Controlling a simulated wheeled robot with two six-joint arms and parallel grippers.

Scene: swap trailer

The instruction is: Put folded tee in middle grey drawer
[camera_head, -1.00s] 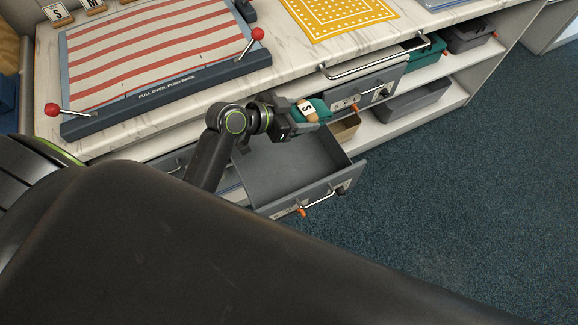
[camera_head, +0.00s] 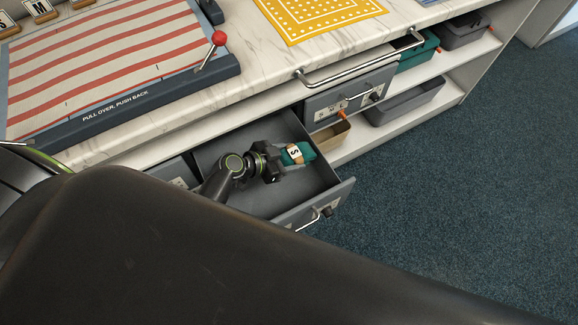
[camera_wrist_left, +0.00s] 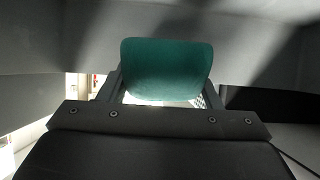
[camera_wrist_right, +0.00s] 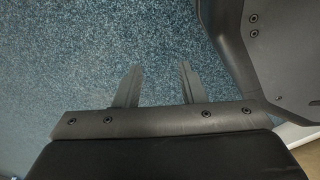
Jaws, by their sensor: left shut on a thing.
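The folded tee (camera_head: 305,149) is a small teal bundle with a tan band and a white "S" label. My left gripper (camera_head: 285,155) is shut on it and holds it over or inside the open grey drawer (camera_head: 225,146). In the left wrist view the tee (camera_wrist_left: 167,68) sits between the fingers, with grey drawer walls around it. I cannot tell whether the tee touches the drawer floor. In the right wrist view my right gripper (camera_wrist_right: 158,85) is open and empty above the blue carpet.
Another grey drawer front (camera_head: 350,95) stands to the right. A tan bin (camera_head: 330,137), a grey bin (camera_head: 405,100) and a teal bin (camera_head: 418,50) are on the shelves. The striped folding board (camera_head: 110,75) and yellow patterned cloth (camera_head: 320,15) lie on the counter. Carpet ahead is clear.

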